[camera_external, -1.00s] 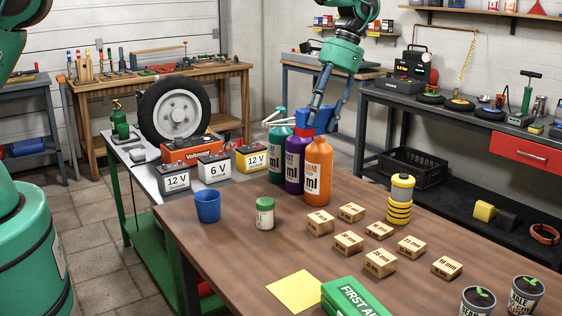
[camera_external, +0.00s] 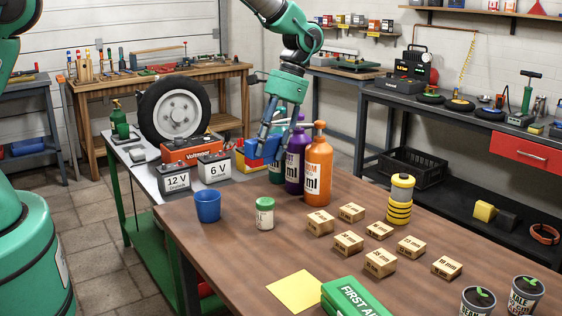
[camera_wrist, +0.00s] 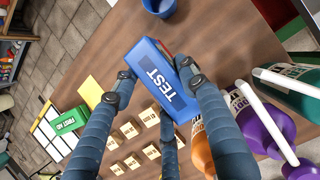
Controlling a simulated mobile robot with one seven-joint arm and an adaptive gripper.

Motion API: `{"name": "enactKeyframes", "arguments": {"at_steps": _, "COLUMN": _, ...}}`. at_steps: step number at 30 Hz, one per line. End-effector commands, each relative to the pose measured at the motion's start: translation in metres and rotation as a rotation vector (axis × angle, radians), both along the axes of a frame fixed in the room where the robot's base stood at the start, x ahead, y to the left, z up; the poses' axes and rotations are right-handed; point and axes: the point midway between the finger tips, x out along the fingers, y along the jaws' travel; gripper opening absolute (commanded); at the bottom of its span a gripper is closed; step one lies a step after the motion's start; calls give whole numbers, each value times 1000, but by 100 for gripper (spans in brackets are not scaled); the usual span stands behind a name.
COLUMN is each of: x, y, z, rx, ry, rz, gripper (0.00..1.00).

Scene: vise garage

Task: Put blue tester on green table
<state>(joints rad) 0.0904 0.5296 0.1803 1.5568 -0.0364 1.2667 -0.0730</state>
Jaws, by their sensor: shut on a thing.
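The blue tester (camera_external: 259,150), a blue box, is held in my gripper (camera_external: 270,135).
On the green table are the wheel (camera_external: 178,108), the voltmeter (camera_external: 192,149), a 12 V battery (camera_external: 174,180) and a 6 V battery (camera_external: 215,168). An orange bottle (camera_external: 318,165) and a purple bottle (camera_external: 294,160) stand close right of the tester. A blue cup (camera_external: 207,206) stands on the brown table.

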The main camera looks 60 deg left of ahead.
Motion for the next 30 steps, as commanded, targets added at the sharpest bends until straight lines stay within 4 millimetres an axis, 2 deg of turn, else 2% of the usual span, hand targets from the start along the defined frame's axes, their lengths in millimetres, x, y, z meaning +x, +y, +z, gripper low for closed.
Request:
{"name": "enactKeyframes", "arguments": {"at_steps": 13, "x": 0, "y": 0, "z": 1, "rx": 0, "ry": -1, "rz": 0, "gripper": 7}}
{"name": "enactKeyframes", "arguments": {"at_steps": 20, "x": -11, "y": 8, "z": 9, "rx": -1, "ry": -2, "rz": 1, "gripper": 7}}
{"name": "enactKeyframes", "arguments": {"at_steps": 23, "x": -22, "y": 19, "z": 14, "rx": 0, "ry": 0, "rz": 3, "gripper": 7}}
{"name": "enactKeyframes", "arguments": {"at_steps": 30, "x": -47, "y": 66, "z": 24, "rx": 1, "ry": -1, "rz": 11, "gripper": 7}}
